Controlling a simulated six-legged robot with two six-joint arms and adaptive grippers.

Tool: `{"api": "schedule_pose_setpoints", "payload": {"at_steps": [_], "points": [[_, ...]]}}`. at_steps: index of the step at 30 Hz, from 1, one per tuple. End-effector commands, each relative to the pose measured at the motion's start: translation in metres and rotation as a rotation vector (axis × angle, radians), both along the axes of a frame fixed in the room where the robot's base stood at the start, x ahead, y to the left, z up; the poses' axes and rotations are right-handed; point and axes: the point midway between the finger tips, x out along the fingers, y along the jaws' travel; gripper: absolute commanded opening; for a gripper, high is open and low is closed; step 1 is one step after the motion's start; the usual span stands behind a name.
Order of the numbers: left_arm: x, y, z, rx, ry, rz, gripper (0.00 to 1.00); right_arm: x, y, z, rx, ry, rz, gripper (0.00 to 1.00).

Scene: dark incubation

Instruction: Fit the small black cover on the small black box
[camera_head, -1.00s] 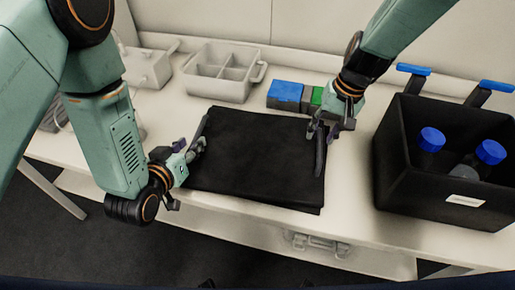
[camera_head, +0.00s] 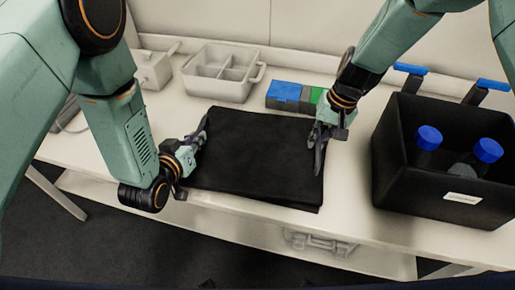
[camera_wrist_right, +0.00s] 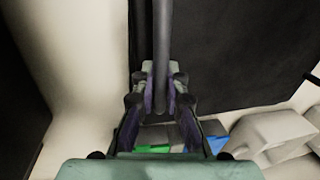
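The small black cover (camera_head: 255,160) lies flat on the table like dark sheeting, with a raised dark bar along its left and right sides. My right gripper (camera_head: 319,137) is at the right bar. In the right wrist view the fingers (camera_wrist_right: 161,88) close on both sides of this dark bar (camera_wrist_right: 162,40), and the cover (camera_wrist_right: 230,55) spreads beside it. My left gripper (camera_head: 198,142) is at the cover's left bar; its finger gap is too small to judge. A black open-topped box (camera_head: 400,165) with a white label stands at right, apart from the cover.
Blue-capped bottles (camera_head: 429,137) stand in the black box, and two blue-topped handles (camera_head: 493,85) rise behind it. A light divided caddy (camera_head: 215,88) stands at the back left. Blue and green blocks (camera_head: 285,90) lie behind the cover. The table's front edge is close before the cover.

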Motion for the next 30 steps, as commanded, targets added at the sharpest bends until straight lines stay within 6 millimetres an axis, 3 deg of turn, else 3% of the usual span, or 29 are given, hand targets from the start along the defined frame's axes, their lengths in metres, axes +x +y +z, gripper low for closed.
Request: {"api": "schedule_pose_setpoints", "payload": {"at_steps": [3,30], "points": [[0.0001,-0.0004,-0.0001,0.000,0.000,-0.002,0.00,0.0003,-0.0002,-0.0002,0.000,-0.001,0.000,0.00],[-0.0003,0.0001,0.0032,0.000,0.001,0.000,0.00,0.0008,-0.0004,0.0041,-0.001,-0.003,0.000,0.00]]}}
